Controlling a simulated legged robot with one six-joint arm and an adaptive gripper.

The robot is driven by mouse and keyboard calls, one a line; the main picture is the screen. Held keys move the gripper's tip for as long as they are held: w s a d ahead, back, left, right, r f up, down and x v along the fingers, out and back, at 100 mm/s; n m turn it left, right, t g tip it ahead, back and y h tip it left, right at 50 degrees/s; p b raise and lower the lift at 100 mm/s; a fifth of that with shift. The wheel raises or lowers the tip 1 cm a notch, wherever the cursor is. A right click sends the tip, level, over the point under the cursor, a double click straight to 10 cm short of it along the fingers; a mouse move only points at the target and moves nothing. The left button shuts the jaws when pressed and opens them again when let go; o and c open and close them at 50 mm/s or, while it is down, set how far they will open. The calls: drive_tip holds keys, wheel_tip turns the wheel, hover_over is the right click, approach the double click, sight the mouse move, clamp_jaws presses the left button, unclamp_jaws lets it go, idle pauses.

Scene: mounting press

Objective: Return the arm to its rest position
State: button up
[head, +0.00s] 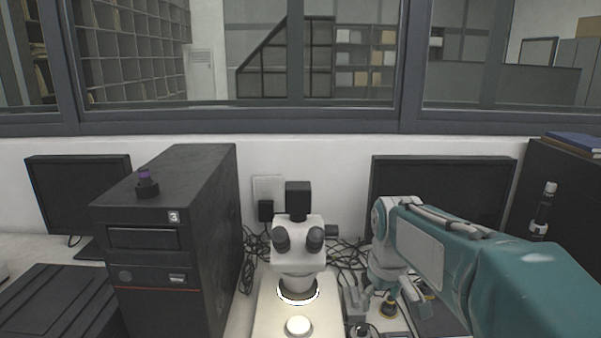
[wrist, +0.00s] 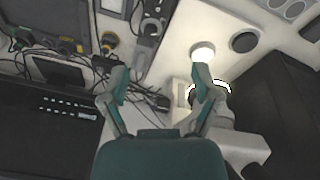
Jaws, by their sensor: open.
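My arm (head: 440,255) reaches in from the right in the head view, with its wrist bent down. My gripper (head: 384,305) hangs right of the white microscope (head: 298,258), over the bench. In the wrist view my gripper (wrist: 156,80) has its two teal-tipped fingers spread wide, with nothing between them. The microscope (wrist: 222,122) lies beside the right finger there, its lit round stage (wrist: 203,52) just beyond that fingertip. I cannot tell the exact gap between finger and microscope.
A black tower (head: 165,235) stands at left with a black-and-purple piece (head: 147,185) on top. A monitor (head: 440,195) stands behind my arm. Loose cables (head: 347,255) lie behind the microscope. A yellow-and-black item (wrist: 109,42) and other tools lie near my gripper.

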drive_tip(key=s+m+t, duration=0.3)
drive_tip(key=s+m, duration=0.1)
drive_tip(key=s, duration=1.6)
drive_tip(key=shift+s+d+f, duration=0.15)
drive_tip(key=shift+s+f, duration=0.05)
drive_tip(key=shift+f, duration=0.2)
idle(0.7)
